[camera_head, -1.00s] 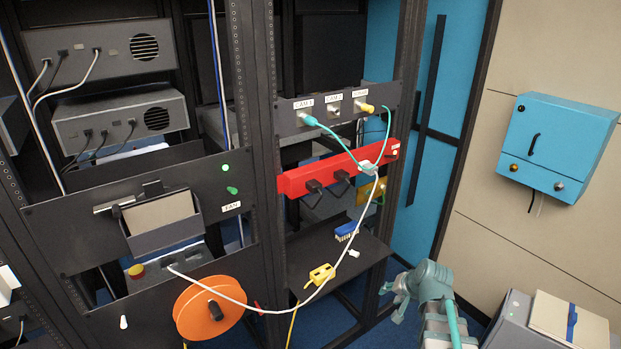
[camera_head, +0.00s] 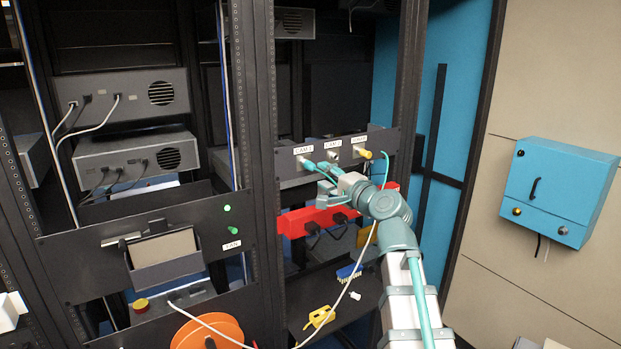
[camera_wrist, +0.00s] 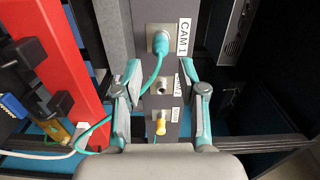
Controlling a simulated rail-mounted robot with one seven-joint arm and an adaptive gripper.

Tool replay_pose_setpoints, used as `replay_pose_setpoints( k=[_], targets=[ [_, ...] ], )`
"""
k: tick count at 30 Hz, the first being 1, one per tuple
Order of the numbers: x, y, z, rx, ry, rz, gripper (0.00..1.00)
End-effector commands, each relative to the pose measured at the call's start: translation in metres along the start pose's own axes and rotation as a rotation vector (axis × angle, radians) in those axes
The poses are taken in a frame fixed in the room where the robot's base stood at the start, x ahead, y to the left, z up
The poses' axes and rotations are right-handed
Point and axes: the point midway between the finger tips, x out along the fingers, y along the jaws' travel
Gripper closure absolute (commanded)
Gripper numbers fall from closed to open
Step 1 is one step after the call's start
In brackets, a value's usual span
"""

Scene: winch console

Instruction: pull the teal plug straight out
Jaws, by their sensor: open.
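The teal plug (camera_head: 309,165) sits in the CAM 1 socket at the left end of the dark panel (camera_head: 290,157). In the wrist view the plug (camera_wrist: 160,43) is at the top, just beyond my fingertips, roughly centred between them. Its teal cable (camera_wrist: 151,82) bends down between my fingers and off to the left, passing close to the left finger. My gripper (camera_wrist: 160,68) is open and empty, facing the panel. In the head view my gripper (camera_head: 326,174) is close to the plug, and my wrist hides part of the panel.
The middle socket (camera_wrist: 163,87) is empty. A yellow plug (camera_wrist: 160,127) fills the third socket. A red power strip (camera_wrist: 58,55) with black plugs runs below the panel. A rack post (camera_head: 405,90) stands to the right.

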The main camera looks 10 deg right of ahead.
Motion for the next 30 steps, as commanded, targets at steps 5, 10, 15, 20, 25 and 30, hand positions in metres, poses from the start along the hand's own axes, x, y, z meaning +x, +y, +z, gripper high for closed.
replay_pose_setpoints(
  k=[5,10,15,20,25,30],
  targets=[
    [0.003,-0.001,-0.002,0.038,0.007,-0.005,0.59],
    [0.011,0.0,-0.002,0.036,0.007,-0.003,0.59],
    [0.026,0.0,-0.002,0.034,0.006,-0.002,0.59],
    [0.043,0.0,-0.003,0.034,0.006,-0.002,0.59],
    [0.059,0.0,-0.002,0.034,0.005,-0.001,0.59],
    [0.068,0.0,-0.002,0.033,0.007,-0.002,0.59]
  ],
)
